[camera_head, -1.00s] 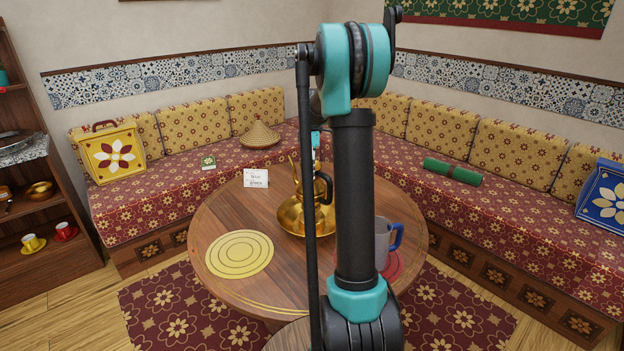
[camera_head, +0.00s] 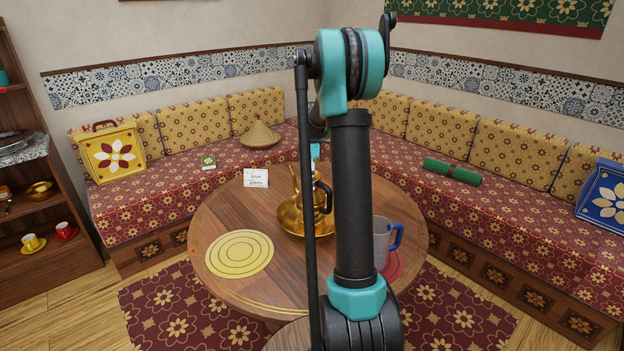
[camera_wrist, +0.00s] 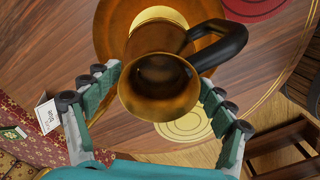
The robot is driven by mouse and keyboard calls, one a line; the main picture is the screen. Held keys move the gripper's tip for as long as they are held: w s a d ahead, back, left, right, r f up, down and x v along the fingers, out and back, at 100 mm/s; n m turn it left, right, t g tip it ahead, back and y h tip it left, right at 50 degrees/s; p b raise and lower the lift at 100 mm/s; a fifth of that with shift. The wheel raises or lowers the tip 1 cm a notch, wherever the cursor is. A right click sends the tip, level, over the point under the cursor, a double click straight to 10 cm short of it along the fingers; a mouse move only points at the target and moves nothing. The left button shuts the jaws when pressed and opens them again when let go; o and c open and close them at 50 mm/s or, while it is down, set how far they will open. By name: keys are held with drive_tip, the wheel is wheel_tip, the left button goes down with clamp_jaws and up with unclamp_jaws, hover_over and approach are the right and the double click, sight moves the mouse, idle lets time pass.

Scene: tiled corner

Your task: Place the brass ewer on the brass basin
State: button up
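The brass ewer (camera_head: 297,195) with its black handle stands over the brass basin (camera_head: 286,219) on the round table, partly hidden behind my arm. In the wrist view I look down on the ewer's wide mouth (camera_wrist: 160,88), its handle reaching to the upper right. The basin's rim (camera_wrist: 108,35) shows beneath it. My gripper (camera_wrist: 161,76) has one finger on each side of the ewer, fingertips close against it below the rim. The ewer looks about upright. Whether its base touches the basin is hidden.
A grey mug (camera_head: 381,240) with a blue handle stands on a red disc (camera_head: 392,266) to the right. A yellow ringed disc (camera_head: 240,254) lies bare at left. A white card (camera_head: 256,178) stands behind. The wooden table's (camera_head: 215,215) left side is mostly free.

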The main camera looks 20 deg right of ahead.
idle(0.3)
wheel_tip(320, 180, up, 12)
drive_tip(key=s+a+f+m+t, duration=0.1)
drive_tip(key=s+a+f+m, duration=0.3)
drive_tip(key=s, duration=0.7)
drive_tip(key=s+a+f+m+t, duration=0.1)
drive_tip(key=s+a+f+m, duration=0.2)
drive_tip(key=s, duration=0.8)
drive_tip(key=s+a+f+m+t, duration=0.2)
drive_tip(key=s+a+f+m, duration=0.2)
drive_tip(key=s+f, duration=0.6)
drive_tip(key=s+m, duration=0.1)
drive_tip(key=m, duration=0.1)
drive_tip(key=shift+s+a+m, duration=0.15)
drive_tip(key=shift+a+m, duration=0.2)
drive_tip(key=shift+m, duration=0.05)
